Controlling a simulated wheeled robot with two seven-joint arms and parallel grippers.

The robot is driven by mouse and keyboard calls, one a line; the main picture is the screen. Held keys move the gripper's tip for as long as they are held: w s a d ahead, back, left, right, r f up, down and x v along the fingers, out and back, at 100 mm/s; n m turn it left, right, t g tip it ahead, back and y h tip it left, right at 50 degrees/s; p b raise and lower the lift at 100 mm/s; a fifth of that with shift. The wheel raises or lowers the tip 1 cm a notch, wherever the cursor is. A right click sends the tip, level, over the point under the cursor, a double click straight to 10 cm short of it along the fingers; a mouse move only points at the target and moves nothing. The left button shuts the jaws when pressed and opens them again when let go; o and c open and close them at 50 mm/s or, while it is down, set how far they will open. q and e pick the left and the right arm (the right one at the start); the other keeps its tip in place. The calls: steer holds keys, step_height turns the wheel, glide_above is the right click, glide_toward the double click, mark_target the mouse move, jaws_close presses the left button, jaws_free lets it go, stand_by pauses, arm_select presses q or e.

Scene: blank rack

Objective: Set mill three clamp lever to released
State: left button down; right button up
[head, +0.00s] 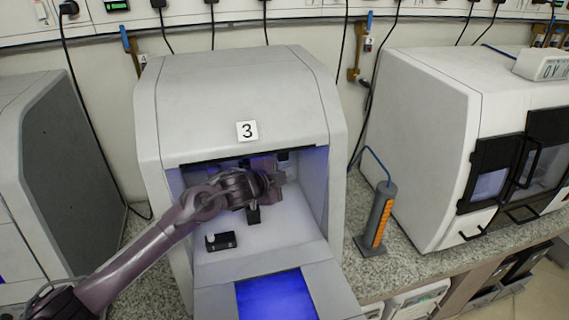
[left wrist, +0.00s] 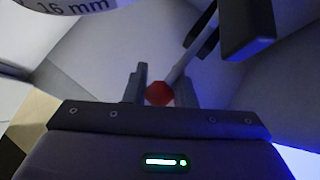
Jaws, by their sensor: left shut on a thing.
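Mill three (head: 240,95) is the grey machine with the number 3 on its hood, and its front bay is open. My left arm reaches into the bay, with my left gripper (head: 275,178) deep inside near the back. In the left wrist view, a lever with a red knob (left wrist: 159,93) and a pale rod lies between the two fingers of the left gripper (left wrist: 158,88). The fingers are shut on the knob. The rod runs up and to the right from it. In the head view the lever is hidden by my arm. My right gripper is not in view.
A black bracket-like part (head: 221,241) sits on the bay floor, left of centre. A blue-lit screen (head: 276,296) is at the mill's front. A grey and orange post (head: 378,218) stands on the counter to the right, beside a white machine (head: 425,140). In the wrist view, a dark block (left wrist: 247,28) hangs close above right.

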arm_select(q)
steer(key=shift+s+f+g+p, duration=0.1)
steer(key=shift+f+g+p, duration=0.1)
steer(key=shift+g+p, duration=0.15)
steer(key=shift+f, duration=0.1)
steer(key=c, duration=1.3)
jaws_free()
steer(key=shift+o, duration=0.5)
steer(key=shift+a+r, duration=0.15)
steer(key=shift+r, duration=0.05)
steer(key=s+a+r+b, duration=0.1)
steer(key=s+a+b, duration=0.3)
steer(key=s+a, duration=0.4)
steer(key=shift+s+b, duration=0.35)
steer(key=shift+s, duration=1.75)
